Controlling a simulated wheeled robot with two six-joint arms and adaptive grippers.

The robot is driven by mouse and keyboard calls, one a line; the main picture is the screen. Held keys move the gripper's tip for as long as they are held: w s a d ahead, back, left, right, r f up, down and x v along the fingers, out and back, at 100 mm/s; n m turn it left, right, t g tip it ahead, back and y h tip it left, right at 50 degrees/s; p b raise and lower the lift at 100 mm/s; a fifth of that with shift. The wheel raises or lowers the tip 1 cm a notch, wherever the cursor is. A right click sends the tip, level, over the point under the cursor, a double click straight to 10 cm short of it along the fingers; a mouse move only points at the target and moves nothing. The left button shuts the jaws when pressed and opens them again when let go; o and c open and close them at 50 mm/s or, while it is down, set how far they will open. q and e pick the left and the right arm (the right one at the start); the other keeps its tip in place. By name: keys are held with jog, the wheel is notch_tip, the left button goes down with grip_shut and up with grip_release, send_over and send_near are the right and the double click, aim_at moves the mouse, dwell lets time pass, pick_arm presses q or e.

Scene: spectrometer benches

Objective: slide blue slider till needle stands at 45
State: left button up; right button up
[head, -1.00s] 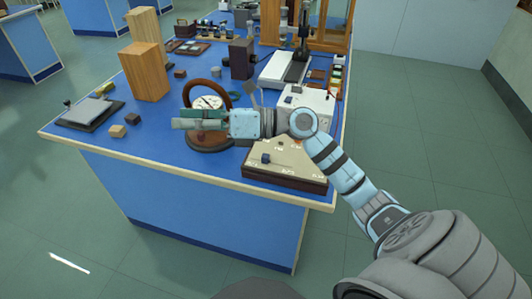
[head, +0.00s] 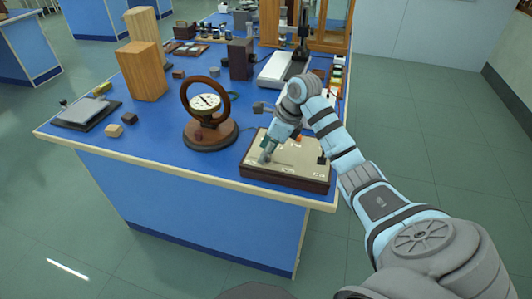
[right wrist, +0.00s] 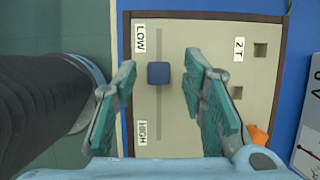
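The blue slider (right wrist: 159,73) sits in a straight slot in the cream panel (right wrist: 200,30), nearer the LOW label than the HIGH label. In the right wrist view, my right gripper (right wrist: 160,100) is open, its green-padded fingers apart on either side of the slider. I see no contact. In the head view, my right gripper (head: 267,157) points down over the left part of the cream panel (head: 250,160) and hides the slider. The round dial (head: 205,102) with a dark needle stands in a brown ring on a wooden base; its numbers are too small to read. My left gripper is not in view.
An orange part (right wrist: 258,135) is near the right finger. Wooden blocks (head: 145,72) and a grey plate on a dark base (head: 86,112) stand to the left. The blue bench top (head: 160,135) is clear at the front left of the dial.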

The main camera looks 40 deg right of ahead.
jog(key=shift+w+a+f, duration=0.1)
jog(key=shift+a+f, duration=0.05)
jog(key=shift+f, duration=0.15)
grip_shut()
jog(key=shift+s+d+r, duration=0.1)
jog(key=shift+s+d, duration=0.55)
jog(key=shift+s, duration=0.2)
grip_release()
jog(key=shift+w+a, duration=0.1)
